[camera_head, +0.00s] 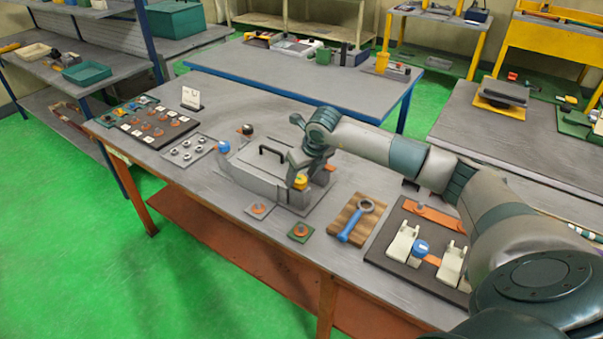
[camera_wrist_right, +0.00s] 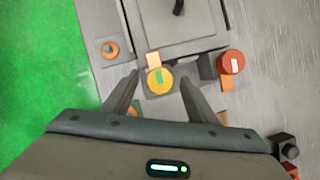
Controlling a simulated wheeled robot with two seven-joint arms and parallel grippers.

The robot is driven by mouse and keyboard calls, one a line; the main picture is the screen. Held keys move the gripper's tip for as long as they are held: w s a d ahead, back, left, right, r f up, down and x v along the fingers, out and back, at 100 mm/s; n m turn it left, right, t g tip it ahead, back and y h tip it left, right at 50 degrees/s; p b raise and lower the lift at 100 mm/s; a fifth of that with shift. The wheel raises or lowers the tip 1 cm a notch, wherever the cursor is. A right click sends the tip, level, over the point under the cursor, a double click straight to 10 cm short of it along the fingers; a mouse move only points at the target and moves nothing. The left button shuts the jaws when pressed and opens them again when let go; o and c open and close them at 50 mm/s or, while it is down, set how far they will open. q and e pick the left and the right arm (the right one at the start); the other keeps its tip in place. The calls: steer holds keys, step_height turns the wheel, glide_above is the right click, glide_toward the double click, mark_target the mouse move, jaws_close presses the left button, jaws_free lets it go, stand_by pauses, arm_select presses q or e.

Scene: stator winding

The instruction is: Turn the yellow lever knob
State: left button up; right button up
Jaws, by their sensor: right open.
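The yellow lever knob (camera_head: 300,182) is at the front right of a grey machine box (camera_head: 262,168) with a black handle on its lid. In the right wrist view the round yellow knob (camera_wrist_right: 160,81) has a green mark on top and an orange piece behind it. My right gripper (camera_head: 299,172) is open right at the knob. In the wrist view its two fingers (camera_wrist_right: 160,85) stand on either side of the knob with gaps, so they do not appear to grip it. My left gripper is not in view.
A red round knob (camera_wrist_right: 231,62) is right of the yellow one. A wooden block with a blue wrench (camera_head: 349,228) and a dark board with white brackets (camera_head: 403,241) lie right of the box. Small orange-ringed pieces (camera_head: 300,232) lie in front. A blue ball (camera_head: 223,147) is at left.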

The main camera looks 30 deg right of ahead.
steer(key=shift+f, duration=0.15)
steer(key=c, duration=1)
steer(key=shift+c, duration=0.3)
